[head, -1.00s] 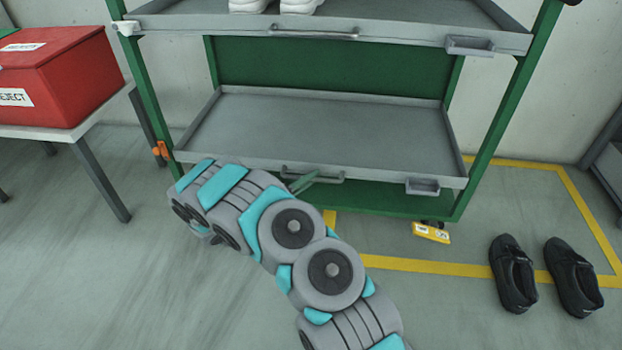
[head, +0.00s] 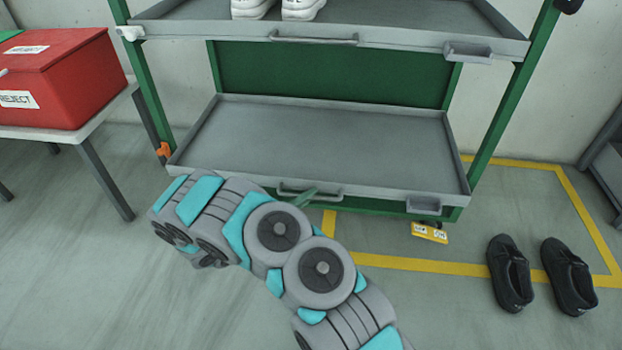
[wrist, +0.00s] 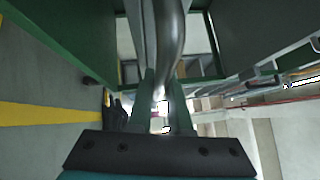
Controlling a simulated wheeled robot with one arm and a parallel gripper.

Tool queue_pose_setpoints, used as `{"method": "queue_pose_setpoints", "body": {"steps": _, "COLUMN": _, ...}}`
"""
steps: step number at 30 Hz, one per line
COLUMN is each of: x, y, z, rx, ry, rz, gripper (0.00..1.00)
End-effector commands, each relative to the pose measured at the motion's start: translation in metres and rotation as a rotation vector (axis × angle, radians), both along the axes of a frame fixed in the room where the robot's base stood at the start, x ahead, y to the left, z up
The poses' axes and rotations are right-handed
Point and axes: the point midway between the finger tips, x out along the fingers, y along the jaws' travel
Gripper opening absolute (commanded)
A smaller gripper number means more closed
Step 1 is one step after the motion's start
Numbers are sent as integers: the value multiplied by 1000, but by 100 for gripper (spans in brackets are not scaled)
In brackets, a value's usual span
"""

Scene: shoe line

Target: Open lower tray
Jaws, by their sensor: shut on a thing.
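The lower tray (head: 320,130) is a grey, empty, shallow tray in a green rack. Its bar handle (head: 325,192) is on the front edge, and the tray stands out a little from the rack's front. My gripper (head: 305,197) is at the left part of this handle, mostly hidden behind my arm in the head view. In the wrist view my gripper (wrist: 165,100) has its two green fingers on either side of the grey handle bar (wrist: 168,45), shut on it.
The upper tray (head: 400,35) holds white shoes (head: 275,8). An orange latch (head: 163,149) is on the left post. A red reject box (head: 65,75) stands on a table at left. Black shoes (head: 510,272) and a yellow tag (head: 426,232) are at right.

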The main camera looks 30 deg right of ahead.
Motion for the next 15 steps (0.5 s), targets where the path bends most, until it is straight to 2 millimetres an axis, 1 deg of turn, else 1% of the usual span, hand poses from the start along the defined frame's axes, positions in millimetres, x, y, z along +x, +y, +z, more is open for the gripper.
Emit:
{"method": "queue_pose_setpoints", "body": {"steps": 1, "x": -13, "y": 11, "z": 6, "rx": -1, "ry": 6, "rz": 4, "gripper": 0}}
{"method": "queue_pose_setpoints", "body": {"steps": 9, "x": -89, "y": 61, "z": 8, "rx": -2, "ry": 6, "rz": 4, "gripper": 0}}
{"method": "queue_pose_setpoints", "body": {"steps": 15, "x": -135, "y": 91, "z": 7, "rx": -2, "ry": 4, "rz": 2, "gripper": 0}}
